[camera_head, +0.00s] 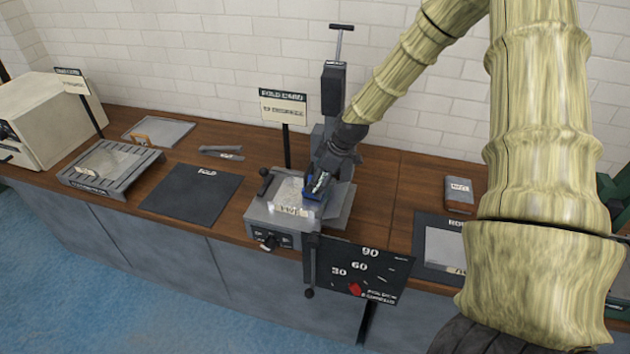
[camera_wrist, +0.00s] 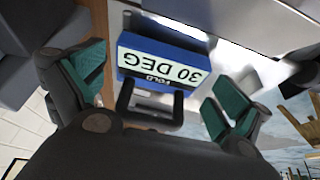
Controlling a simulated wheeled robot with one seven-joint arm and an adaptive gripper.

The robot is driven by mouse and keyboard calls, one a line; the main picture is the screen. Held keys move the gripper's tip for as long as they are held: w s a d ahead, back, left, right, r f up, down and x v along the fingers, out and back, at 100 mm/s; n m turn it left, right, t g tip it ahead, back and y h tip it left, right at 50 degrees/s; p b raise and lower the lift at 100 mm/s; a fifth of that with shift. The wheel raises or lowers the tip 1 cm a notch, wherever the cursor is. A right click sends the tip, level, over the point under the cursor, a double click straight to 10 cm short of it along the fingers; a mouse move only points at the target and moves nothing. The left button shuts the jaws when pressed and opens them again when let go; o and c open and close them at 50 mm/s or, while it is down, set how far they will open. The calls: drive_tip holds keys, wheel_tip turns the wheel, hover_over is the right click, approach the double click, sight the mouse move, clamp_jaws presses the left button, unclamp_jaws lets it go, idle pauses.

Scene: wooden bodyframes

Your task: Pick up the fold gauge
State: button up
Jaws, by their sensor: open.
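The fold gauge is a blue block (camera_wrist: 165,62) with a white label reading "30 DEG FOLD" and a dark loop handle, seen in the wrist view. In the head view the gauge (camera_head: 316,189) is on the grey bending machine (camera_head: 270,212), partly hidden by my gripper (camera_head: 335,165). In the wrist view my gripper (camera_wrist: 155,88) is open, with one teal-padded finger on each side of the handle. Gaps show between the pads and the gauge. I cannot tell how deep the handle lies between the fingers.
A black angle board (camera_head: 360,270) hangs at the machine's front right. A sign (camera_head: 284,106) and the machine's tall post (camera_head: 333,90) stand close behind. A black mat (camera_head: 192,194), a slatted tray (camera_head: 110,168) and tongs (camera_head: 222,152) lie to the left.

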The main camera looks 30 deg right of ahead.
drive_tip(key=shift+x, duration=1.05)
drive_tip(key=c, duration=1.1)
drive_tip(key=shift+o, duration=0.2)
drive_tip(key=shift+r, duration=0.1)
